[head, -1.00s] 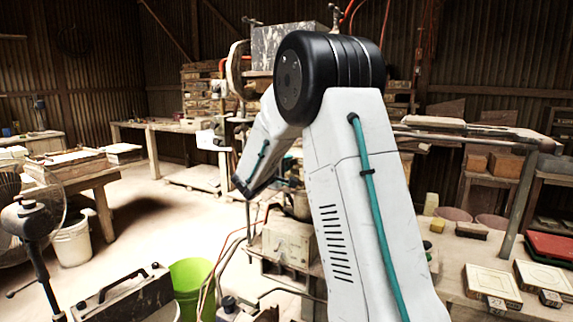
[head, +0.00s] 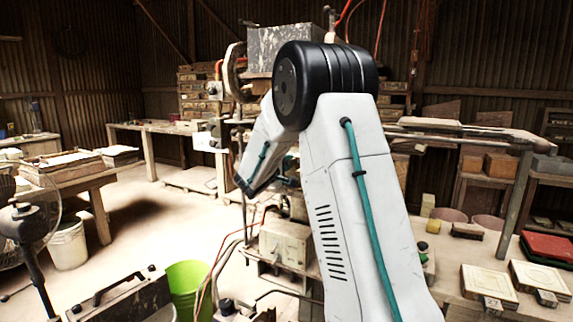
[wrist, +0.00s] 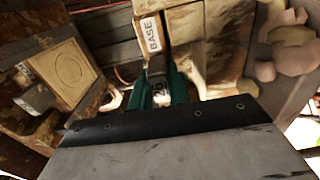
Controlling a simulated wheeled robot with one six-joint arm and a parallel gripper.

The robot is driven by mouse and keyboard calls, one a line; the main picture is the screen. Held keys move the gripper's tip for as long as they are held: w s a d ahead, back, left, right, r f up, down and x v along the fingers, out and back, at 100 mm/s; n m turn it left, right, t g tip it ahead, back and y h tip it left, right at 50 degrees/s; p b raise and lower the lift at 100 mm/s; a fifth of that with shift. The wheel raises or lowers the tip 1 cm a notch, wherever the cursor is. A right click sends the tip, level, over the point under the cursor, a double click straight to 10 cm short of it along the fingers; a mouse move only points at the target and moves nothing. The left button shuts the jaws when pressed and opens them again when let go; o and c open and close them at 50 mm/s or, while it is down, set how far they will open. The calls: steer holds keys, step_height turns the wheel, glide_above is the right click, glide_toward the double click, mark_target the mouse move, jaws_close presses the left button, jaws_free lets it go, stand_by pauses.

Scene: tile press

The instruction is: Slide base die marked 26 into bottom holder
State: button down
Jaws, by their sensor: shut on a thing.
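My gripper (wrist: 160,88) shows in the wrist view as two green fingers shut on a tag marked 26 (wrist: 158,91). The tag belongs to the base die, whose body I cannot clearly make out. Just beyond the fingers is a white label reading BASE (wrist: 151,34), on a tan block. A scratched grey plate with a dark screwed edge (wrist: 170,150) covers the lower wrist view and hides the rear of the gripper. In the head view my arm hides the die and most of the gripper. I cannot tell which part is the bottom holder.
In the head view the press, with a grey block (head: 285,45) on top, stands behind my arm. Two tagged dies (head: 488,284) (head: 540,276) lie on the right bench. Left are a green bin (head: 187,283), a white bucket (head: 67,245) and a fan (head: 30,220). Open floor lies left of centre.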

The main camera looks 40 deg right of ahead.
steer(key=shift+w+d, duration=0.25)
steer(key=shift+d, duration=0.4)
steer(key=c, duration=1.3)
jaws_free()
steer(key=shift+o, duration=0.2)
steer(key=v, duration=0.8)
steer(key=shift+s+r, duration=0.1)
